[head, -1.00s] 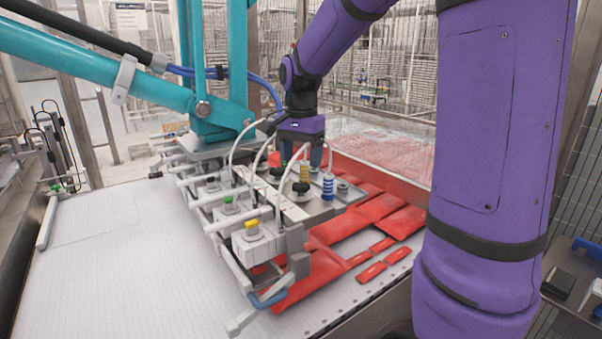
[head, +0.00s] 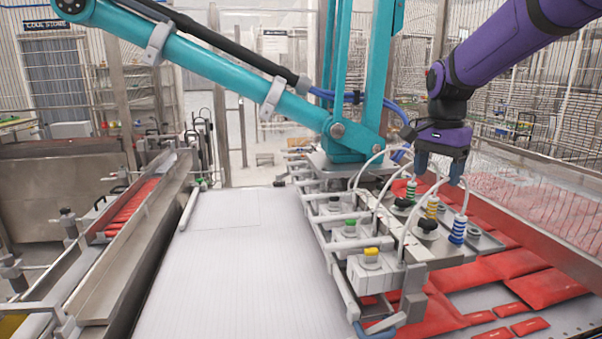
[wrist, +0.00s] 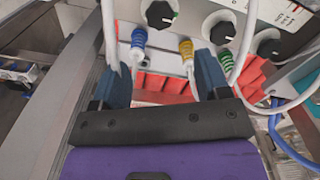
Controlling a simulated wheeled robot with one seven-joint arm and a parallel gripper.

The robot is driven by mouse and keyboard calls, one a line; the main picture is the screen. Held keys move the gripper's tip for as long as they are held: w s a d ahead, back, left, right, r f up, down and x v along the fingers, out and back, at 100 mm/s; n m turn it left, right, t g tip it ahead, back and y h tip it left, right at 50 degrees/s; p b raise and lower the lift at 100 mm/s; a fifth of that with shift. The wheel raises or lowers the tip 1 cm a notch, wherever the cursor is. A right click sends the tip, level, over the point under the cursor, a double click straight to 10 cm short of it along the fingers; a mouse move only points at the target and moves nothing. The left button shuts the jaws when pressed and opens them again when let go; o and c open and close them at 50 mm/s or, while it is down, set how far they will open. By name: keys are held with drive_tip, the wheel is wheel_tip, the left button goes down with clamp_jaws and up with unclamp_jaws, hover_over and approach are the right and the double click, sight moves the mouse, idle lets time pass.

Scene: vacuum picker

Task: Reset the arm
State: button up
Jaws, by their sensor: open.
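My gripper (head: 440,167) is at the end of my purple arm, above the back right part of the vacuum picker head. Its two blue-grey fingers are apart with nothing held between them. In the wrist view my gripper (wrist: 160,85) points toward the picker's control plate, which has black knobs (wrist: 160,14) and green, yellow and blue ringed hose fittings. In the head view the yellow fitting (head: 432,207) and the blue fitting (head: 458,229) stand just below the fingers. I cannot tell whether a finger touches a fitting or hose.
The teal picker arm (head: 190,55) crosses the upper left. Red packs (head: 515,263) lie under and right of the picker head. The white conveyor belt (head: 235,270) is clear at centre. A chute with red packs (head: 135,203) is at left. White hoses loop close around my fingers.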

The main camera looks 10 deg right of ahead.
drive_tip(key=s+a+n+t, duration=0.1)
drive_tip(key=s+a+n, duration=0.2)
drive_tip(key=s, duration=0.4)
drive_tip(key=s+a+n+t, duration=0.2)
drive_tip(key=s+n, duration=0.3)
drive_tip(key=s, duration=0.3)
drive_tip(key=s+a+n+t, duration=0.2)
drive_tip(key=s+a+n, duration=0.2)
drive_tip(key=s, duration=0.3)
drive_tip(key=shift+s+r+n, duration=0.3)
drive_tip(key=shift+n, duration=0.2)
